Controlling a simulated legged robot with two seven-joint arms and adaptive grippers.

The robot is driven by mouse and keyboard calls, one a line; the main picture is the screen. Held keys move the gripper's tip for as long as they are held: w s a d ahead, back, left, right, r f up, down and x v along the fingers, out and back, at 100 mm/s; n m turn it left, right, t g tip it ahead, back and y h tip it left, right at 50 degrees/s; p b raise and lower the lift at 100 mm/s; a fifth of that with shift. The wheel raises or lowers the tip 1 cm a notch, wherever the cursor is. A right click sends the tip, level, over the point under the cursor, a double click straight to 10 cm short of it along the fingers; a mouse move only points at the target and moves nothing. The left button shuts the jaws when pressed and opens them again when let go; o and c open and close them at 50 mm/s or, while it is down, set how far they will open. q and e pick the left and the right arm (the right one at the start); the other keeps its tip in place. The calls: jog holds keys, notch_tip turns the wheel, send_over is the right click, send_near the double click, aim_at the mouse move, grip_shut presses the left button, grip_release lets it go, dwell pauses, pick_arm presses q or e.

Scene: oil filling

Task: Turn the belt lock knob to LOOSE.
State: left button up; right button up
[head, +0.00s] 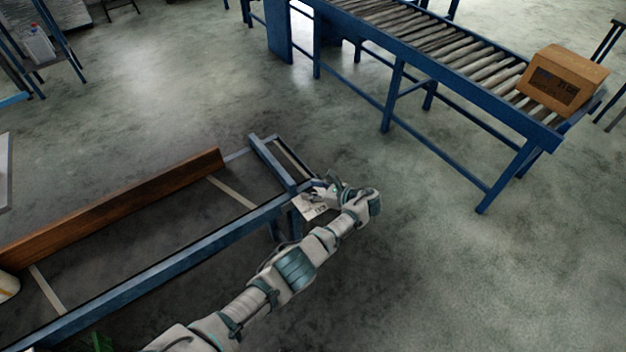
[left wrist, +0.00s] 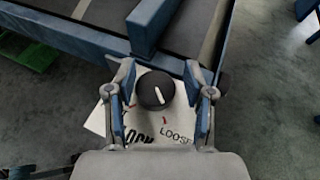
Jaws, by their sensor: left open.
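The belt lock knob (left wrist: 156,91) is a black round knob with a white pointer line, seen in the left wrist view. It sits on a white plate (left wrist: 96,122) with the words LOCK and LOOSE and small red marks. The pointer line is nearly upright in that view, tilted slightly left at its top. My left gripper (left wrist: 158,95) is open, with one finger on each side of the knob; I cannot tell whether they touch it. In the head view my left gripper (head: 322,192) is at the plate (head: 314,207) on the frame's end, and the knob is hidden. My right gripper is not in view.
The plate is at the end of a low blue frame (head: 170,264) with a brown board (head: 120,207) along its far side. A blue roller conveyor (head: 437,83) carrying a cardboard box (head: 588,68) stands at the back right. The floor between is clear.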

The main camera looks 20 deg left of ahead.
aim_at(313, 192)
pick_arm(q)
notch_tip(313, 192, up, 9)
jog(key=shift+w+f, duration=0.1)
jog(key=shift+f, duration=0.1)
jog(key=shift+d, duration=0.1)
dwell(0.5)
